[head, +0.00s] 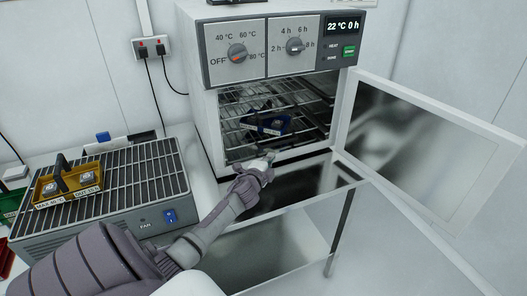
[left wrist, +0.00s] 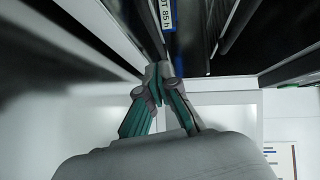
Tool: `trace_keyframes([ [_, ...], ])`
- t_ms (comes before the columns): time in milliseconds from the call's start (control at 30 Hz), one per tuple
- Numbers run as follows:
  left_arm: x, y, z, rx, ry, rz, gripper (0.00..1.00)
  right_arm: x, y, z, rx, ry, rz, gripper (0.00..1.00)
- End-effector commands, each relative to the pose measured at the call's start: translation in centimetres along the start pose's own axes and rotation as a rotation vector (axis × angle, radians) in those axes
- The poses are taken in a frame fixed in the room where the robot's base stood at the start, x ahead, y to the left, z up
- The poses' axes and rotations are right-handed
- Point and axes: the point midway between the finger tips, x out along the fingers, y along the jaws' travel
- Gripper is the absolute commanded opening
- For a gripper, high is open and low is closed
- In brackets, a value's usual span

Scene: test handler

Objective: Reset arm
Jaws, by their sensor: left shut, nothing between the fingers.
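My left arm reaches from the lower left of the head view to the mouth of the oven (head: 208,120). My left gripper (head: 268,158) is just in front of the open oven, at the lower front edge of its chamber. In the left wrist view the gripper (left wrist: 158,80) has its fingertips together with nothing between them. A blue tray (head: 266,123) sits on a wire rack inside the oven, beyond the gripper and apart from it. My right gripper is not in view.
The oven door (head: 425,145) stands open to the right. At left, a grey fan unit (head: 110,222) with a grille top carries a yellow tray (head: 45,190) with a handle. A glossy dark panel (head: 290,187) lies below the oven mouth.

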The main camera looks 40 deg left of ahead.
Motion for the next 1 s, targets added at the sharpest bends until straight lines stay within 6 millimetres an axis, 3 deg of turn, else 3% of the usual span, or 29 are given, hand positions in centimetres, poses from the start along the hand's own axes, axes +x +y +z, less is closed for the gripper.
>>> trace_keyframes([
  [133,-2.2,0.2,0.1,0.004,-0.001,0.002,0.00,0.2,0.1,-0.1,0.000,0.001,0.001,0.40],
  [433,-7.0,0.2,0.1,0.002,0.000,0.002,0.00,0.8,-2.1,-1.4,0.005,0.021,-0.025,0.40],
  [833,-8.3,0.2,0.0,-0.005,-0.003,0.005,0.00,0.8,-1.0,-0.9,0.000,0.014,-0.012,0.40],
  [933,-9.5,1.6,-0.8,-0.067,-0.023,0.048,0.00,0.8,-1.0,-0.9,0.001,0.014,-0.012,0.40],
  [1000,-11.6,3.6,-2.0,-0.157,-0.060,0.116,0.00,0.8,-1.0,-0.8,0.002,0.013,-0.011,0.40],
])
